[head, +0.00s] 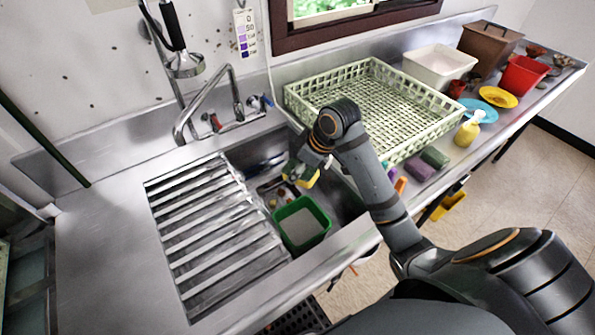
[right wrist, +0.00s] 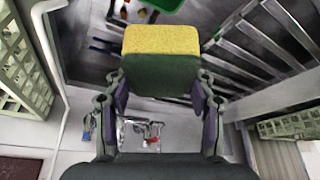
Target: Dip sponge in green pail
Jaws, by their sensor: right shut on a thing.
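A green pail (head: 305,240) stands in the sink basin in the head view, with greyish contents showing inside. A strip of its green rim also shows at the top edge of the right wrist view (right wrist: 158,4). My right gripper (head: 300,172) is over the basin, behind the pail in the picture. It is shut on a sponge (head: 309,180) with a yellow layer and a dark green layer. In the right wrist view the sponge (right wrist: 161,40) is squeezed between both fingers (right wrist: 160,88), its yellow face outward. The sponge appears apart from the pail. My left gripper is not in view.
A slatted metal drainer (head: 205,228) covers the left of the sink. Several utensils lie in the basin. A faucet (head: 205,105) stands behind. A pale green dish rack (head: 440,122) is to the right, with a yellow bottle (head: 467,132) beside it.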

